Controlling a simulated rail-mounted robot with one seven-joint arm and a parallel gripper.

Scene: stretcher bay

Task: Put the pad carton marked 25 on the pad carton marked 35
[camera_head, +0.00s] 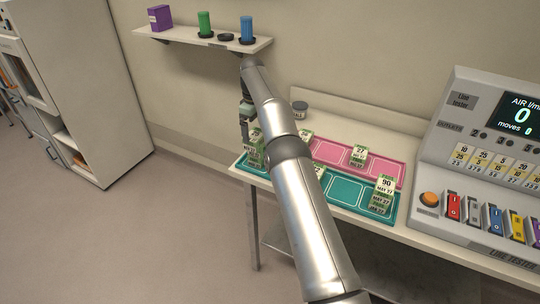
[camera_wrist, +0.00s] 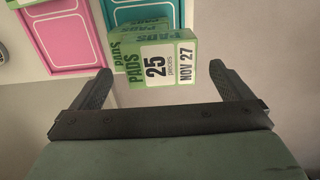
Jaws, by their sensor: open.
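The pad carton marked 25 (camera_wrist: 168,62) is green and white, on top of other green pad cartons (camera_wrist: 139,12) in the wrist view. In the head view my gripper (camera_head: 246,110) hangs above a carton stack (camera_head: 256,151) at the left end of the teal tray (camera_head: 345,198), partly behind my arm. I cannot read a 35 on any carton; one carton (camera_head: 320,171) is partly hidden by my arm.
A stack topped by a carton marked 90 (camera_head: 385,184) stands at the teal tray's right end. Another carton (camera_head: 359,155) is on the pink tray (camera_head: 328,151). A grey line tester (camera_head: 485,160) is at right. A wall shelf (camera_head: 190,38) holds several items above.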

